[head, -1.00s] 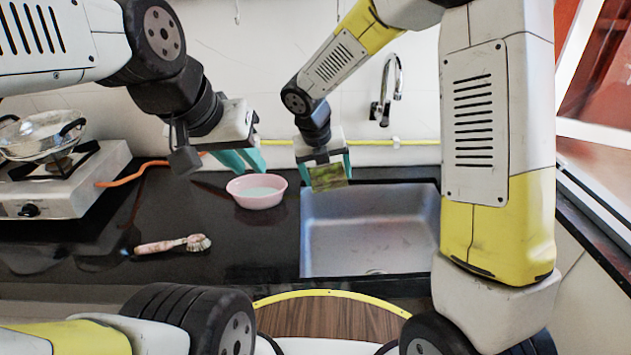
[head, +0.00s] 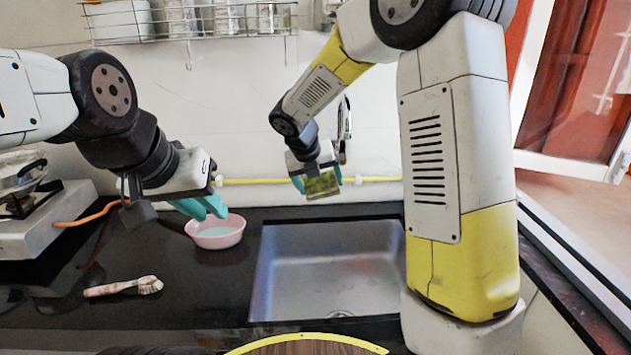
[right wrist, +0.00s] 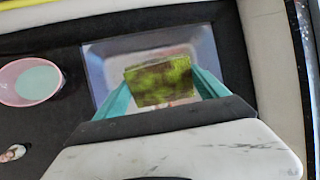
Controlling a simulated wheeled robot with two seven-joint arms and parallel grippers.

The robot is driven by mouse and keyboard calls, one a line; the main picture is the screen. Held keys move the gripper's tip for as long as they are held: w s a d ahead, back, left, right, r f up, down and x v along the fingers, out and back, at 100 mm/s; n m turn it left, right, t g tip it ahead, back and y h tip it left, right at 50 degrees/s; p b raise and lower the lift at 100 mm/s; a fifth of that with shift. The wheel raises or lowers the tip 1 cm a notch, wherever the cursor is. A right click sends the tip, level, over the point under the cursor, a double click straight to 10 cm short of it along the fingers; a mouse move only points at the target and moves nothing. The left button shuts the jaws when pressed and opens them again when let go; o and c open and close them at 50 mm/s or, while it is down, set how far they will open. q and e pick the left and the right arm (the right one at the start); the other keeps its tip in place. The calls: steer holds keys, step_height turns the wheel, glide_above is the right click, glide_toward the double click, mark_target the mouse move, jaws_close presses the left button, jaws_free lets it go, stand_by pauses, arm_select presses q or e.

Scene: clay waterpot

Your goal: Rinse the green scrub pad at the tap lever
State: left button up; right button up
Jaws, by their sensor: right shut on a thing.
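The green scrub pad (head: 323,185) is a small square, mottled green and brown. My right gripper (head: 318,182) is shut on it and holds it in the air above the back of the sink (head: 325,255). In the right wrist view the pad (right wrist: 160,82) sits between the two teal fingers, with the sink (right wrist: 98,65) behind it. The chrome tap (head: 344,128) is on the wall just behind my right gripper, partly hidden by it; I cannot make out its lever. My left gripper (head: 201,206) hangs at the pink bowl's left rim, with its fingers close together.
The pink bowl (head: 216,241) with pale liquid stands left of the sink. A brush (head: 125,287) lies on the black counter (head: 190,290). A stove (head: 55,215) is at the far left. A wire rack (head: 200,22) hangs above. A window frame is at right.

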steer(key=w+d+f, duration=0.2)
steer(key=w+d, duration=0.2)
steer(key=w, duration=0.4)
steer(key=shift+w+d, duration=0.25)
steer(key=shift+d, duration=0.15)
